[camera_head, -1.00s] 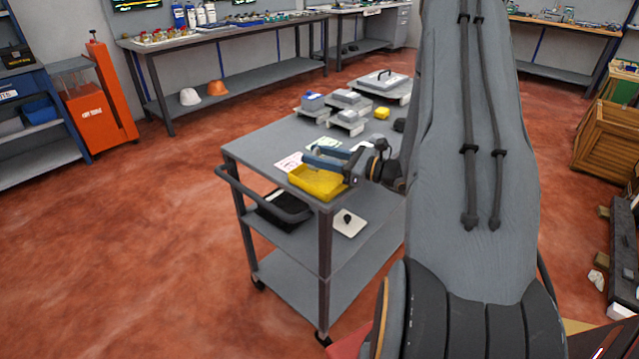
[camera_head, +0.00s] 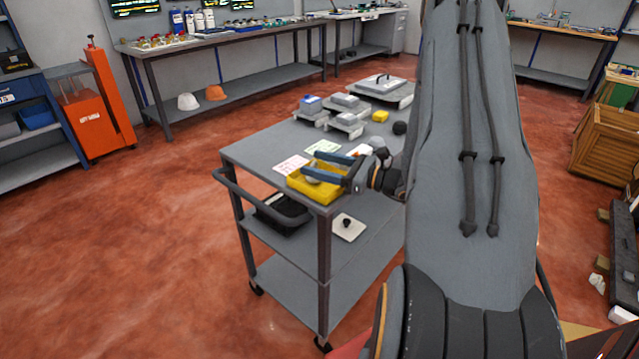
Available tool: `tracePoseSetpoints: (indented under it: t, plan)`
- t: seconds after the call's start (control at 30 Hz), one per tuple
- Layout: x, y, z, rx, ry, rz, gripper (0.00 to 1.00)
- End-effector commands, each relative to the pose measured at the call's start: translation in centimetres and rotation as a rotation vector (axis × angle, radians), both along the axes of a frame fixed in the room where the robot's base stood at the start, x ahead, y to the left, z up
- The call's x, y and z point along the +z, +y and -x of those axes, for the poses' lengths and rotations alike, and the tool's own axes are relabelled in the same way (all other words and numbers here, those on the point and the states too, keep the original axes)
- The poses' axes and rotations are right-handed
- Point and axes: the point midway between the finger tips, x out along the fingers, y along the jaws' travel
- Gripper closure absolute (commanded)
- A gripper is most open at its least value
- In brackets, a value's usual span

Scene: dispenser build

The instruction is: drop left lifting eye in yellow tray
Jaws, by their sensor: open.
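The yellow tray (camera_head: 316,195) stands on the near corner of the grey cart's top. My gripper (camera_head: 308,164) reaches in from the right over the tray, its two blue fingers spread apart. Nothing shows held between the fingers. A small pale, gold-tinted shape (camera_head: 312,180) shows in the tray below the fingers. It may be the lifting eye, but it is too small and too covered to tell. The fingers hide part of the tray's inside.
Grey fixtures (camera_head: 346,122), a yellow block (camera_head: 380,115) and a dark round thing (camera_head: 400,128) stand farther back. My arm hides the cart's right side.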

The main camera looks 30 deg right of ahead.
Motion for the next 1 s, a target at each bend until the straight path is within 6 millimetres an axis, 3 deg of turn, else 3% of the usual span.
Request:
tracePoseSetpoints:
  t: [0.43,1.0]
  plan:
    - [-0.1,-3.9,5.1,-0.002,-0.001,0.001,0.41]
    - [0.0,-4.2,5.8,0.0,0.0,0.0,0.41]
